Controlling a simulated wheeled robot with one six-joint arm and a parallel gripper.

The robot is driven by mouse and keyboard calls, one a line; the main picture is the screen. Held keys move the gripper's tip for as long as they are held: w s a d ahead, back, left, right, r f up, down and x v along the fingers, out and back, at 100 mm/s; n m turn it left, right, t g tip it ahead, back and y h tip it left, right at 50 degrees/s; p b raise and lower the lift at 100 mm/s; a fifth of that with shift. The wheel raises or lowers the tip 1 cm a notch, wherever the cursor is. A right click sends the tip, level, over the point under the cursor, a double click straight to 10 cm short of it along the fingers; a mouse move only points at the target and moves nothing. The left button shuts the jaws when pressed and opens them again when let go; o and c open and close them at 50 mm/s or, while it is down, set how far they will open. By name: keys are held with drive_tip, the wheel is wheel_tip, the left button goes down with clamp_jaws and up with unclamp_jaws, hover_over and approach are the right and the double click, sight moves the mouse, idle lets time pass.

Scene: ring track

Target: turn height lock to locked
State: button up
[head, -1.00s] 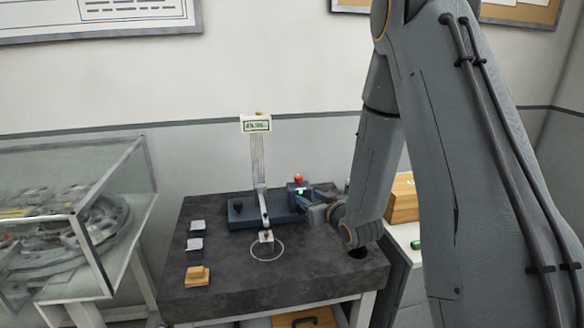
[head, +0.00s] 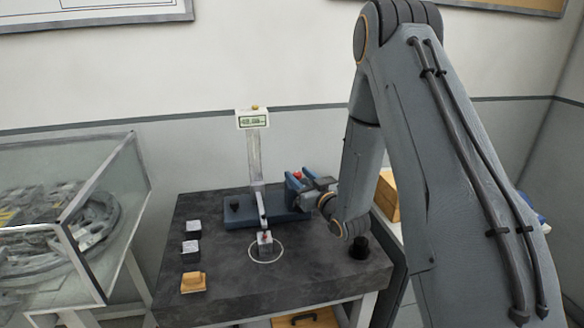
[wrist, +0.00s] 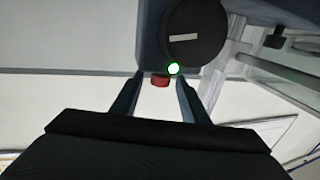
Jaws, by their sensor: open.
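A height gauge stands on the dark table, with a blue base (head: 268,211), an upright column (head: 255,160) and a small display (head: 252,120) on top. In the wrist view a round black knob (wrist: 194,32) with a pale line lies just beyond my fingers. I cannot tell which knob is the height lock. My gripper (head: 304,184) is open at the right end of the base, its fingers (wrist: 158,90) apart around the red button's line of sight.
A small metal block (head: 265,245) stands inside a white circle under the gauge's arm. Two grey blocks (head: 192,247) and a tan block (head: 193,282) lie along the table's left side. A glass case (head: 110,200) stands left. The table's front is clear.

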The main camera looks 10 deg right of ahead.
drive_tip(key=shift+p+x, duration=0.7)
drive_tip(key=shift+x, duration=1.8)
clamp_jaws()
